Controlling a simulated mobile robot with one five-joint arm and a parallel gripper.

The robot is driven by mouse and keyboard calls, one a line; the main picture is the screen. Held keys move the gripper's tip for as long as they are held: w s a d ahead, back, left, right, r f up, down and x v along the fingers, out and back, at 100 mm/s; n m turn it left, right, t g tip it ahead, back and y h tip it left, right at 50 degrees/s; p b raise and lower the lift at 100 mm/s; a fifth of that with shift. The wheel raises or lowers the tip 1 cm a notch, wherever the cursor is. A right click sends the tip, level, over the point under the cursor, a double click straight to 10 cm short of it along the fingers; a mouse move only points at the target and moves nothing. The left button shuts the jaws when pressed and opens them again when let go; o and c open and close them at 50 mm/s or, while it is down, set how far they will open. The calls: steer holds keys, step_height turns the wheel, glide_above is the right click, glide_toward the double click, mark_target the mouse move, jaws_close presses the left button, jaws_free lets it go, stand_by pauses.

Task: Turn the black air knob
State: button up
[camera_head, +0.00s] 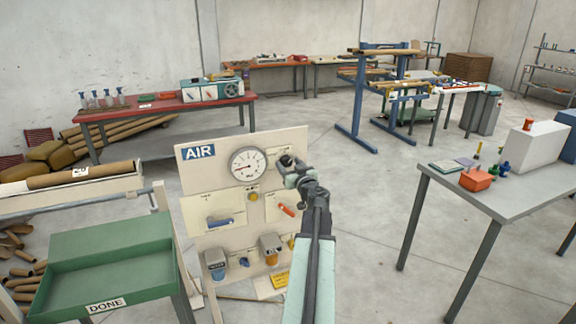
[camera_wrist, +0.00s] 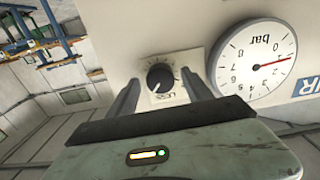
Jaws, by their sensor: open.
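The black air knob (camera_wrist: 160,77) is round, with a white pointer line, on a small pale plate with dial marks in the wrist view. My gripper (camera_wrist: 161,84) is open, with one dark finger on each side of the knob. I cannot tell whether the fingers touch it. In the head view my gripper (camera_head: 294,168) reaches the upper right of the beige AIR panel (camera_head: 218,178) and largely hides the knob. The round pressure gauge (camera_head: 248,164) sits left of it there, and right of the knob in the wrist view (camera_wrist: 257,60).
Lower on the panel are a blue lever (camera_head: 220,222), an orange-red lever (camera_head: 287,210) and a yellow button (camera_head: 253,196). A green DONE tray (camera_head: 105,283) stands at left. A grey table (camera_head: 500,193) stands at right, with clear floor between.

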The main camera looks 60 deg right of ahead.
steer(key=shift+w+d, duration=0.25)
steer(key=shift+w, duration=0.05)
jaws_close()
steer(key=shift+a, duration=0.1)
